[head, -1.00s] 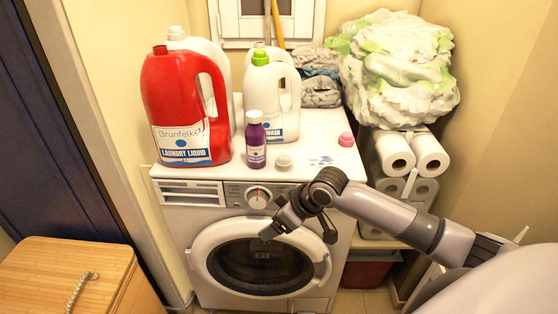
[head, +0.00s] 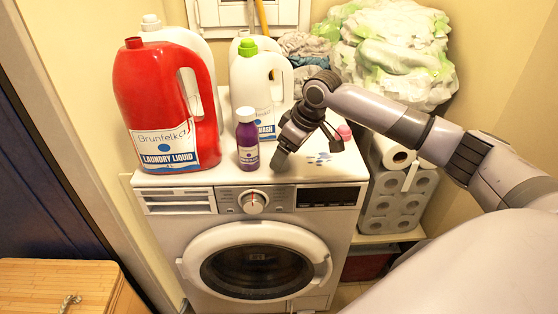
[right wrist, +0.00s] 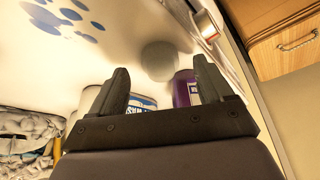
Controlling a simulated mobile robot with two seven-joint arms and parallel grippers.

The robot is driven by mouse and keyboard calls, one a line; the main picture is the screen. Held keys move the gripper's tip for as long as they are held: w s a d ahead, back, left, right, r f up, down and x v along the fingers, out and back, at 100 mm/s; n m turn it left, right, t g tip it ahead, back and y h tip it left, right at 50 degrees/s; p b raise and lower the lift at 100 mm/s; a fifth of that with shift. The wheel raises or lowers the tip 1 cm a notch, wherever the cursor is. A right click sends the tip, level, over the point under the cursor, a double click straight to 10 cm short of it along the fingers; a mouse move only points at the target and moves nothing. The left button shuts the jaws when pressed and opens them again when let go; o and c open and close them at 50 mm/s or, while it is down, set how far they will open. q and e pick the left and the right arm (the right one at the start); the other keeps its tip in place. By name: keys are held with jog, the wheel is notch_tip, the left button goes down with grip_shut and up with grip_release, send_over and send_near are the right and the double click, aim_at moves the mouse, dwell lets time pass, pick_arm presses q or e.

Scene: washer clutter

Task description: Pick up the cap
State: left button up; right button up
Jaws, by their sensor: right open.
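A pink cap (head: 344,132) stands farther right on the washer top, partly behind my arm. My right gripper (head: 279,160) points down at the washer's front edge, right of the purple bottle. In the right wrist view the two fingers (right wrist: 160,88) are apart with nothing gripped between them. My left gripper is not in view.
The purple bottle (head: 247,141) stands close left of my gripper and also shows in the right wrist view (right wrist: 182,92). Blue spots (head: 318,158) mark the top to the right.

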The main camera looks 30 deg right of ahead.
jog(key=x, duration=0.2)
jog(key=shift+w+a+f, duration=0.1)
jog(key=shift+f, duration=0.1)
jog(key=c, duration=1.1)
